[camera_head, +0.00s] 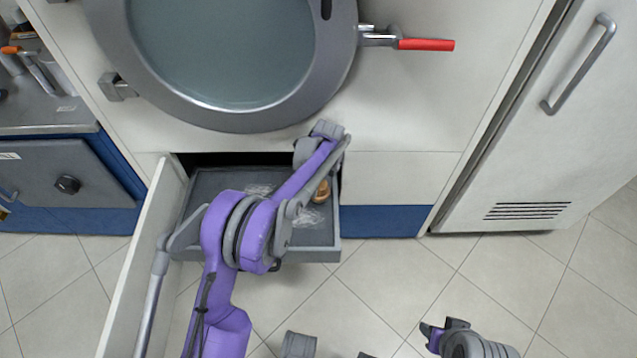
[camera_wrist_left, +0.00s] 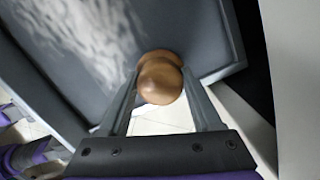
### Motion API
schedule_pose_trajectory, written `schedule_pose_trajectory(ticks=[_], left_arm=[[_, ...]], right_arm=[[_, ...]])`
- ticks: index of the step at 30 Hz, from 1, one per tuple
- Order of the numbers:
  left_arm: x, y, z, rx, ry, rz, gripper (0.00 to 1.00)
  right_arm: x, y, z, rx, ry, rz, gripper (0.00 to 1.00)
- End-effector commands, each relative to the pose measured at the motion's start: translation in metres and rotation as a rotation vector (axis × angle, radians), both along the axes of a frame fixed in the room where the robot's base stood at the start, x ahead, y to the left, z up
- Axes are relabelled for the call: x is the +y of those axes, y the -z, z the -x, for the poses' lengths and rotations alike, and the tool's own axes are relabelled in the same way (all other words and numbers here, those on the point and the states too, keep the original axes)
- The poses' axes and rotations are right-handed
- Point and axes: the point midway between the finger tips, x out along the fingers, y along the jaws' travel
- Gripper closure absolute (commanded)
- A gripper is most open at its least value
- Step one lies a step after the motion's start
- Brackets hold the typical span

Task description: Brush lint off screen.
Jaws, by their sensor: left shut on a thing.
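The lint screen (camera_head: 198,196) is a grey framed tray with whitish lint patches, in the opening under the big round door. White lint (camera_wrist_left: 92,38) also shows on its dark surface in the left wrist view. A brown wooden brush handle (camera_wrist_left: 160,78) has a rounded knob; part of it shows over the screen in the head view (camera_head: 321,192). My left gripper (camera_wrist_left: 163,90) is shut on this knob, one finger on each side. The bristles are hidden. My right gripper (camera_head: 432,333) is low at the right, away from the screen; its finger opening is unclear.
A white hinged panel (camera_head: 143,255) stands open left of the screen. The round door (camera_head: 110,25) with a red-handled latch (camera_head: 425,45) is above. A white cabinet (camera_head: 525,140) stands at the right. The tiled floor (camera_head: 390,280) in front is clear.

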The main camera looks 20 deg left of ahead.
Motion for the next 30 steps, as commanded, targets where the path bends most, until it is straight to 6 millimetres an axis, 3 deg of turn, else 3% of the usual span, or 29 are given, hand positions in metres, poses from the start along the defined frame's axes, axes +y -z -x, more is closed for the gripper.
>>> schedule_pose_trajectory(ticks=[21,30], left_arm=[[0.001,0.012,0.0,0.0,0.0,0.0,0.79],[0.021,0.011,0.006,0.0,-0.002,-0.001,0.79]], right_arm=[[0.0,0.008,-0.001,0.002,0.0,0.0,0.53],[0.0,0.008,-0.001,0.002,0.0,0.0,0.53]])
